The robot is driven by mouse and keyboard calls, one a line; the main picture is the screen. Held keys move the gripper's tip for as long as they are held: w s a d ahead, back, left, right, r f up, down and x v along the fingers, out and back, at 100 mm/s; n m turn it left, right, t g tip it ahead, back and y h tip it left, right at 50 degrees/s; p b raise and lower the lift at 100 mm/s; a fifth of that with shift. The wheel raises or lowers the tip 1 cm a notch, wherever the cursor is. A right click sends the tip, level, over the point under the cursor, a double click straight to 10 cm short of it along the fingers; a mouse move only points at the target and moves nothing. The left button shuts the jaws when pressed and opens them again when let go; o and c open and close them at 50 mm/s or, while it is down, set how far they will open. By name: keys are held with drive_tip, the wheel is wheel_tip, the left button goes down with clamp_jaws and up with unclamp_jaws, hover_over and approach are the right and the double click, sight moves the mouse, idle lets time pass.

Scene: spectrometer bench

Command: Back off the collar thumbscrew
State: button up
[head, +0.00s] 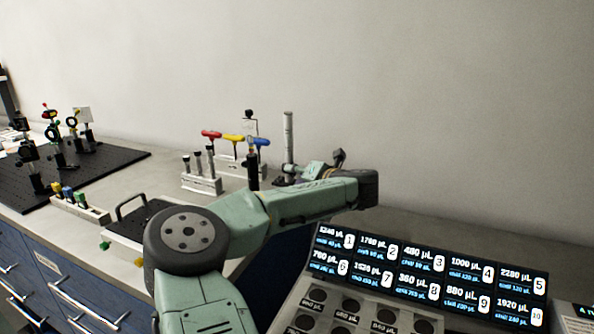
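A tall grey metal post (289,138) stands upright near the back edge of the bench. My gripper (288,181) is low beside the post, with my arm reaching in from the right of it. The fingertips are small and dark here, so I cannot tell whether they are open or shut, or whether they touch anything. I cannot make out a collar or a thumbscrew; the post's lower end is partly hidden by my wrist and forearm. A shorter dark post (252,168) with a holder on top stands to the left.
A rack with red, yellow and blue T-handled drivers (233,139) stands left of the post. A pale block (203,184) holds several small posts. A black breadboard (110,160) with optics lies far left. A labelled dispenser panel (425,275) is at front right.

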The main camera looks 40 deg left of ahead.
drive_tip(key=shift+w+a+f, duration=0.15)
drive_tip(key=shift+w+a, duration=0.05)
drive_tip(key=shift+a, duration=0.3)
clamp_jaws()
